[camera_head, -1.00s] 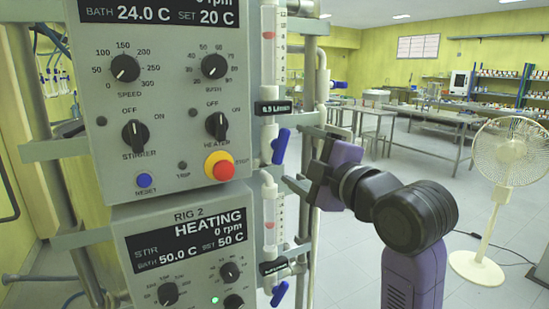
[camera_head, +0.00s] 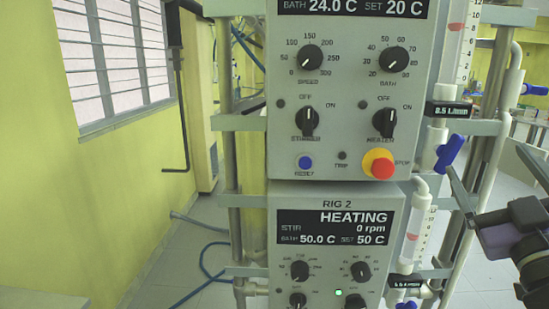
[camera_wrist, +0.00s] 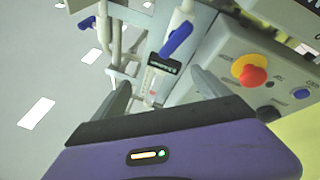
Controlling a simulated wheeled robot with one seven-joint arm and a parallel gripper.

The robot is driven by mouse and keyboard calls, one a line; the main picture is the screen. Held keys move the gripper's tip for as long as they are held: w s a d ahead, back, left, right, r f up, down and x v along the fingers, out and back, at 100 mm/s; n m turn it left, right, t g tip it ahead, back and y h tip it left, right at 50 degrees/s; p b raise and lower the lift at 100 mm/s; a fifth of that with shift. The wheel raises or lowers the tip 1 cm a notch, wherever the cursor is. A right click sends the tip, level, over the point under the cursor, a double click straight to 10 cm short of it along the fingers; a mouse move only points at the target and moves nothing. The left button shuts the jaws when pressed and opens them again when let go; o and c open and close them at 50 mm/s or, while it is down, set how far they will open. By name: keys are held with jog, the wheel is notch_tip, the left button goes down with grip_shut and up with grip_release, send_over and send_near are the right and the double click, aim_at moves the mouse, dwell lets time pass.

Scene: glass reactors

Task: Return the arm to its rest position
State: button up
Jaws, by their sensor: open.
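My gripper (camera_head: 484,158) is at the right edge of the head view, in front of the rig's right-hand pipes and beside the blue valve handle (camera_head: 449,153). Its two fingers stand apart with nothing held between them. The wrist view shows both fingers spread (camera_wrist: 163,88), with a flow meter tube (camera_wrist: 155,82) and its black label seen beyond the gap. I cannot tell whether a finger touches the rig. Most of my arm is outside the head view.
The upper control box (camera_head: 347,80) has knobs and a red stop button (camera_head: 378,164). The RIG 2 box (camera_head: 330,260) below reads HEATING. Metal frame bars (camera_head: 238,122) and a blue hose (camera_head: 205,265) stand close by. The floor at left is mostly clear.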

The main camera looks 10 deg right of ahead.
jog(key=s+a+f+m+g+y, duration=0.1)
jog(key=s+a+f+m, duration=0.25)
jog(key=a+f, duration=0.45)
jog(key=s+a+f+m, duration=0.25)
jog(key=s+f, duration=0.25)
jog(key=f, duration=0.7)
jog(key=s+a+f+n+g+y, duration=0.2)
jog(key=s+a+f+y, duration=0.1)
jog(key=s+a+f, duration=0.3)
jog(key=s+a+f+n+g+y, duration=0.2)
jog(key=s+f, duration=0.7)
jog(key=s, duration=0.5)
jog(key=a+g+y, duration=0.1)
jog(key=a+y, duration=0.1)
jog(key=a, duration=0.1)
jog(key=shift+s+a+f, duration=0.3)
jog(key=shift+a+f, duration=0.05)
jog(key=shift+a, duration=0.05)
jog(key=shift+c, duration=0.3)
